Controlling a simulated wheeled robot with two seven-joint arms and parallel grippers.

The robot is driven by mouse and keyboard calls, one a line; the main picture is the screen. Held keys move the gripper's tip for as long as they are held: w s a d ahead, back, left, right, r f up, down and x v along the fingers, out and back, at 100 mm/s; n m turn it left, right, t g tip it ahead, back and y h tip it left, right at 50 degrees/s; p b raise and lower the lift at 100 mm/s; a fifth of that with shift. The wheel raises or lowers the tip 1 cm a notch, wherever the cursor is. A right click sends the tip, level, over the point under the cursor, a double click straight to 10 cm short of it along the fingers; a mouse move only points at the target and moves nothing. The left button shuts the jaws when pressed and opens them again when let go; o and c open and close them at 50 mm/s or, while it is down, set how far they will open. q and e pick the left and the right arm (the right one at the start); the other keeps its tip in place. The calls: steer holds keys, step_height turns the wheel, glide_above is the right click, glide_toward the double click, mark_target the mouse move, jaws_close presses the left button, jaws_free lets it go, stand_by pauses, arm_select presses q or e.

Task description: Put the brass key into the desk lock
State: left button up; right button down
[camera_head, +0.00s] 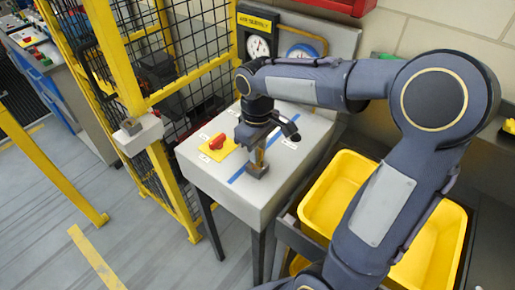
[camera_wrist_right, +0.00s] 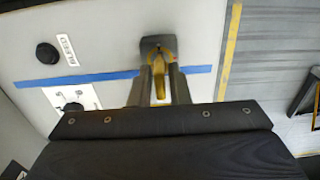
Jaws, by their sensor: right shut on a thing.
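The brass key (camera_wrist_right: 158,84) shows as a yellow shape between the two fingers of my right gripper (camera_wrist_right: 159,92) in the wrist view. My right gripper is shut on it. A dark grey block, which looks like the desk lock (camera_wrist_right: 150,43), sits on the white desk top just beyond the fingertips. In the head view my right gripper (camera_head: 257,158) points down at this block (camera_head: 262,170), close above it. I cannot tell whether the key is in the block or only in front of it. My left gripper is not in view.
The white desk (camera_head: 218,178) has blue tape, a yellow plate with a red switch (camera_head: 216,143) and black knobs (camera_wrist_right: 47,53). Gauges (camera_head: 258,47) stand behind. A yellow mesh fence (camera_head: 128,65) is left, with a similar block (camera_head: 131,127). Yellow bins (camera_head: 335,190) are right.

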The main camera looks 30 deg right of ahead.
steer(key=shift+f+b, duration=0.65)
steer(key=shift+f, duration=0.35)
steer(key=c, duration=1.3)
jaws_free()
step_height(320, 180, up, 8)
steer(key=shift+f, duration=0.25)
steer(key=shift+r, duration=0.2)
